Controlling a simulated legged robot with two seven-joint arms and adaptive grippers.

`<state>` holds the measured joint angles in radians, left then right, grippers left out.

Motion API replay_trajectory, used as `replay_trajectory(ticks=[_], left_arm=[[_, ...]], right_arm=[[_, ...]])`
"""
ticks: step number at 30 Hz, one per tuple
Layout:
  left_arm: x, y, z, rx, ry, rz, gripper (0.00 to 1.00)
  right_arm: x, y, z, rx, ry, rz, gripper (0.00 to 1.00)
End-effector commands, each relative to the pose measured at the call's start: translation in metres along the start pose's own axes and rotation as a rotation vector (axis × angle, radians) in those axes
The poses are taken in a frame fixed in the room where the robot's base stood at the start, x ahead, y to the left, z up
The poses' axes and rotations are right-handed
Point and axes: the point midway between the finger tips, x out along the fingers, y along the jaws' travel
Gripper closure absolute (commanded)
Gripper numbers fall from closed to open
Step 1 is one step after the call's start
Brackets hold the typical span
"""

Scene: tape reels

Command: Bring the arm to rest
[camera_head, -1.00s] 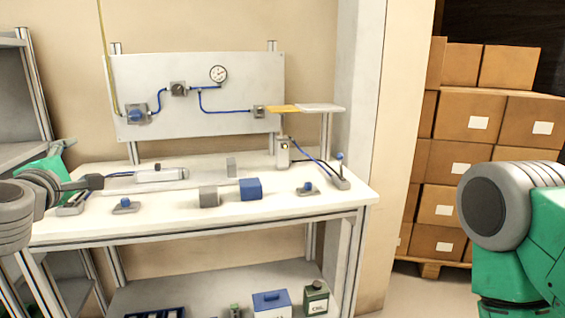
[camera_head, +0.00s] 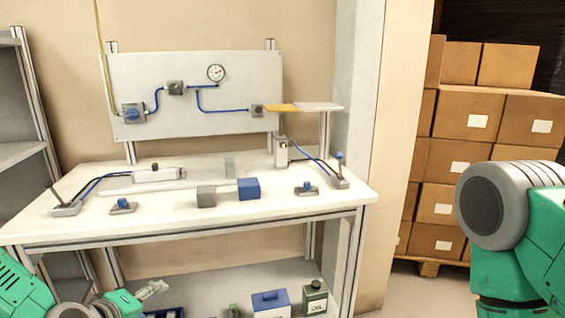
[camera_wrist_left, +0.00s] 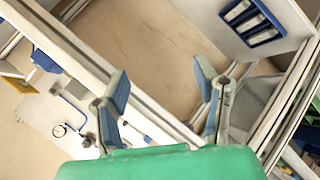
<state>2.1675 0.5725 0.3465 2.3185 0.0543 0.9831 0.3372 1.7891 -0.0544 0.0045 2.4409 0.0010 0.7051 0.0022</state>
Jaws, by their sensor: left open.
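My left arm (camera_head: 22,290) is low at the bottom left of the head view, in front of the workbench and below the height of its top. My left gripper (camera_head: 152,289) shows small and pale beside the lower shelf. In the left wrist view the two fingers of the gripper (camera_wrist_left: 162,80) are spread apart with nothing between them. My right arm (camera_head: 515,230) is at the right edge of the head view; its gripper is not visible.
The white workbench (camera_head: 255,207) carries a blue block (camera_head: 249,189), a grey block (camera_head: 207,196), lever switches and a cylinder. Stacked cartons (camera_head: 470,130) stand at the right.

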Motion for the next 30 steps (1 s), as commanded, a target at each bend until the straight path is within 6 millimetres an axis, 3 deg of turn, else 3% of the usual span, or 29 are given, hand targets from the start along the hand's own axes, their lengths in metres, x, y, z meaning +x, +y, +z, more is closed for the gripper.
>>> replay_trajectory(ticks=[1, 6, 12, 15, 21, 30], left_arm=[[0.0, -0.023, 0.023, 0.074, -0.055, -0.051, 0.44], [-0.014, -0.099, 0.087, 0.32, -0.24, -0.204, 0.44], [-0.055, -0.191, 0.143, 0.612, -0.485, -0.376, 0.44], [-0.081, -0.229, 0.161, 0.743, -0.602, -0.443, 0.44], [-0.117, -0.273, 0.173, 0.905, -0.752, -0.522, 0.44], [-0.124, -0.28, 0.174, 0.935, -0.781, -0.536, 0.44]], right_arm=[[0.0, 0.0, 0.0, 0.0, 0.0, 0.0, 0.6], [0.0, 0.0, 0.0, 0.0, 0.0, 0.0, 0.6], [0.0, 0.0, 0.0, 0.0, 0.0, 0.0, 0.6], [0.0, 0.0, 0.0, 0.0, 0.0, 0.0, 0.6], [0.0, 0.0, 0.0, 0.0, 0.0, 0.0, 0.6], [0.0, 0.0, 0.0, 0.0, 0.0, 0.0, 0.6]])
